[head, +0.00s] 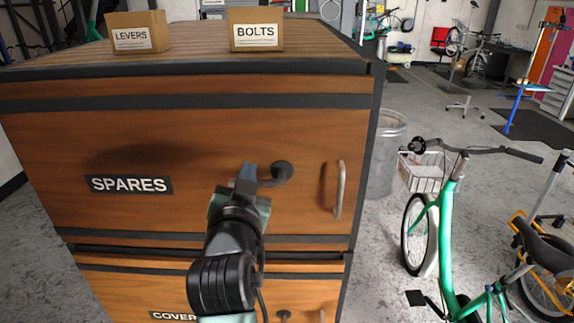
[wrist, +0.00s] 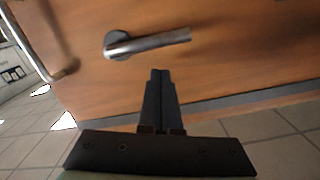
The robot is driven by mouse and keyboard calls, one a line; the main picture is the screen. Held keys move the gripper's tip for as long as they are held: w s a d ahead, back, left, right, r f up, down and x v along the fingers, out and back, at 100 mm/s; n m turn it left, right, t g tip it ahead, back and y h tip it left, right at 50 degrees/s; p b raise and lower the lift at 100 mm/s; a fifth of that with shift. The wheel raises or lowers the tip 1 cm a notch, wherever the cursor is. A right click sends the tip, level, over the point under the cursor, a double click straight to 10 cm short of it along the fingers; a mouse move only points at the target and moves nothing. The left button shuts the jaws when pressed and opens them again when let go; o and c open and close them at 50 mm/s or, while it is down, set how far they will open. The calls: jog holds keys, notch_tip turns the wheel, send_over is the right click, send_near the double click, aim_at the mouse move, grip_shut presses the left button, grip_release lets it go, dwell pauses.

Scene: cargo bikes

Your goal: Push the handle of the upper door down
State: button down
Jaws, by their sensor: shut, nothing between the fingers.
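The upper door (head: 90,150) is a wood-brown panel labelled SPARES and looks shut. Its dark lever handle (head: 281,171) has a round base, and the lever points left, roughly level, partly hidden behind my gripper (head: 247,172). In the wrist view, which appears upside down, the lever handle (wrist: 155,43) shows whole and unobstructed. My gripper (wrist: 160,72) is shut and empty, its fingertips close to the lever with a small gap showing between them. In the head view the fingertips are by the lever's free end, around its upper side.
A vertical pull bar (head: 339,190) stands on the door right of the lever. Boxes labelled LEVERS (head: 138,33) and BOLTS (head: 256,30) sit on the cabinet top. A grey bin (head: 385,155) and a green bike (head: 446,220) stand to the right. A lower door (head: 120,290) is below.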

jog(key=f+n, duration=0.1)
jog(key=a+f+n+b, duration=0.1)
jog(key=shift+n+b, duration=0.3)
jog(key=shift+f, duration=0.1)
dwell(0.7)
